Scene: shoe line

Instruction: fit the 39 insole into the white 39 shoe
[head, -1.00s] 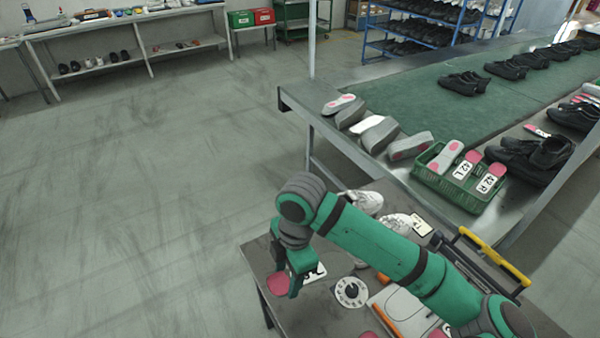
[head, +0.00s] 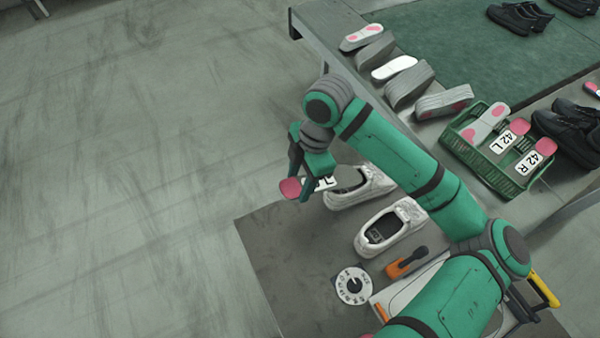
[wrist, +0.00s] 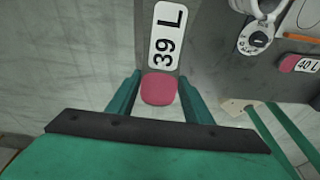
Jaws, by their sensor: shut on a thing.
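My gripper (head: 308,186) is shut on the 39 insole (wrist: 166,38), which has a white "39 L" label and a pink end. In the head view its pink end (head: 290,188) sticks out to the left, clear of the table, and its label end points toward the white shoes. One white shoe (head: 372,188) lies just right of my gripper, partly hidden by my arm. A second white shoe (head: 365,243) stands nearer, its dark opening facing up. I cannot read a size on either shoe.
A round dial (head: 353,286) and an orange-handled tool (head: 400,267) lie on the dark table (head: 275,255). A green crate (head: 472,155) with 42 insoles stands on the bench at right.

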